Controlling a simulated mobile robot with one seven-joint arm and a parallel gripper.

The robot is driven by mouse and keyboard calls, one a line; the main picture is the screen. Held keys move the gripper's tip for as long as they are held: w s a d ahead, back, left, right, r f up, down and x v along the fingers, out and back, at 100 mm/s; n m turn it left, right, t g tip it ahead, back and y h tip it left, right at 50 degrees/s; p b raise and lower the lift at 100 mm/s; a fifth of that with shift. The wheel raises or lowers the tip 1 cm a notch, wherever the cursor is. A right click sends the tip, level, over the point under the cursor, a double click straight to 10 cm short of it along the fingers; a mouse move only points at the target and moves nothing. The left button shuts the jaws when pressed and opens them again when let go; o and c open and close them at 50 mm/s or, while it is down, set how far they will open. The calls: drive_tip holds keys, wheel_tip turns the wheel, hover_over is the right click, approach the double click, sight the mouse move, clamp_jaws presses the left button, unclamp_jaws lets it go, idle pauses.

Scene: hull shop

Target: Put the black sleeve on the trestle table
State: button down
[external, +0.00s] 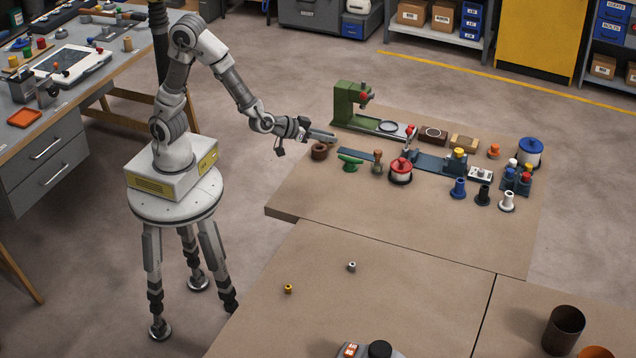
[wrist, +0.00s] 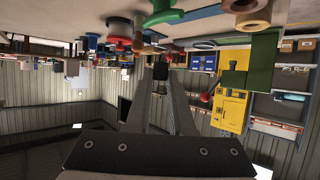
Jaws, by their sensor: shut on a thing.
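My gripper (external: 322,136) reaches over the left part of a tan worktop (external: 400,215), in the air. In the wrist view its grey fingers (wrist: 161,88) are closed on a small black piece (wrist: 160,70), which looks like the black sleeve. The held piece is too small to make out in the external view. A bench with slanted wooden legs (external: 70,105) stands at the left and looks like a trestle table; I cannot tell for sure that it is the one named.
Below my gripper stand a brown pot (external: 319,151) and a green piece (external: 350,162). A green press (external: 347,105) is just behind. Blue, black (external: 483,194) and white flanged pieces stand farther right. The worktop's front left is clear.

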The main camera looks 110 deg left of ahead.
drive_tip(key=w+d+m+t+h, duration=0.2)
drive_tip(key=d, duration=0.9)
drive_tip(key=w+d+m+t+h, duration=0.1)
drive_tip(key=w+d+m+h, duration=0.1)
drive_tip(key=d, duration=1)
drive_tip(key=s+d+m+h+p, duration=0.15)
drive_tip(key=s+d, duration=0.25)
drive_tip(key=d, duration=0.8)
drive_tip(key=s+d+m+h+b, duration=0.1)
drive_tip(key=s+d+m+h, duration=0.25)
drive_tip(key=d, duration=0.85)
drive_tip(key=b, duration=0.5)
hover_over(287, 261)
drive_tip(key=shift+t, duration=0.4)
wheel_tip(287, 261, down, 7)
drive_tip(key=shift+s+f, duration=0.1)
drive_tip(key=shift+s, duration=0.05)
drive_tip(key=shift+f+b, duration=1.2)
drive_tip(key=shift+f, duration=0.7)
